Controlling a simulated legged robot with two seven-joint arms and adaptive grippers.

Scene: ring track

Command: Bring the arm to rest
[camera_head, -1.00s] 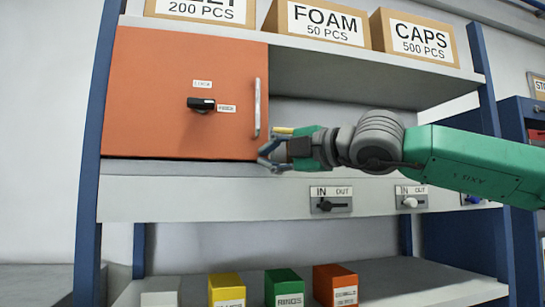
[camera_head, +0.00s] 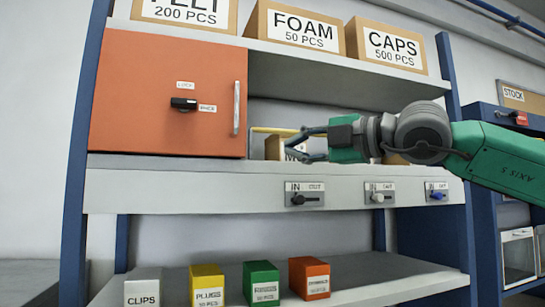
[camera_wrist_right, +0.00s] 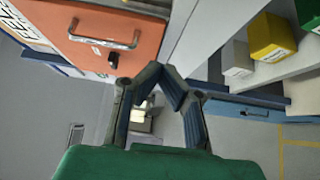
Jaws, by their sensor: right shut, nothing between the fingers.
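My right gripper (camera_head: 288,143) reaches in from the right in the head view. It is shut and empty, in front of the shelf opening, to the right of the orange door (camera_head: 168,95). The fingers also show in the wrist view (camera_wrist_right: 162,74), with nothing between them. The orange door looks shut. Its upright metal handle (camera_head: 236,107) stands apart from the gripper, to its left. A black turn latch (camera_head: 183,104) lies sideways on the door between two small labels. The door handle also shows in the wrist view (camera_wrist_right: 105,38). My left gripper is not in view.
Cardboard boxes, including FOAM (camera_head: 298,27) and CAPS (camera_head: 386,46), stand on the top shelf. A box (camera_head: 272,147) is partly hidden behind my gripper. Several IN/OUT switches (camera_head: 304,196) line the shelf front below my arm. Small coloured boxes (camera_head: 262,284) stand on the lower shelf.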

